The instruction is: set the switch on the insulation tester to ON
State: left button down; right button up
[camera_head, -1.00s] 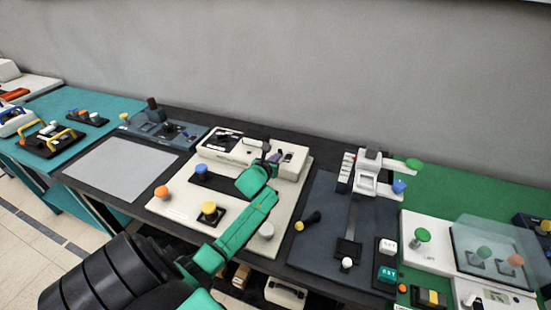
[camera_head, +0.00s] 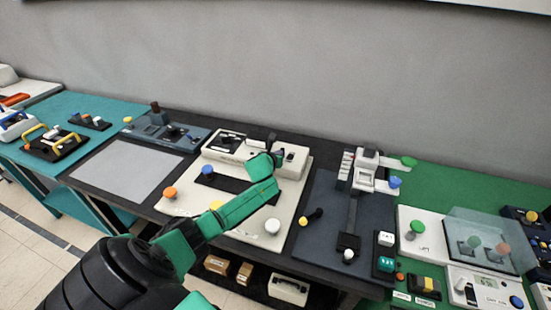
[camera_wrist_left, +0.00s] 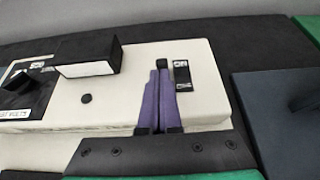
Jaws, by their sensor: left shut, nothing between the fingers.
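The insulation tester is the white box (camera_head: 233,157) at the back of the cream board, left of the middle in the head view. In the left wrist view its white top (camera_wrist_left: 115,98) fills the middle. In the head view the left gripper (camera_head: 278,160) is over the tester's right part.
A raised black box (camera_wrist_left: 87,55) stands on the tester left of the fingers. The cream board (camera_head: 285,212) carries an orange knob (camera_head: 170,193), a blue knob (camera_head: 207,170) and a white knob (camera_head: 272,226). A dark panel (camera_head: 325,235) lies to the right.

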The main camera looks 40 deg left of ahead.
pick_arm(q)
jog(key=shift+w+a+r+p, duration=0.15)
jog(key=shift+w+r+p, duration=0.15)
jog(key=shift+r, duration=0.25)
jog(key=shift+w+a+r, duration=0.15)
jog(key=shift+w+a, duration=0.05)
jog(key=shift+w, duration=0.55)
jog(key=shift+s+r+p, duration=0.15)
jog(key=shift+r+p, duration=0.05)
jog(key=shift+p, duration=0.2)
jog(key=shift+d+r+p, duration=0.1)
jog(key=shift+r+p, duration=0.45)
jog(key=shift+p, duration=0.05)
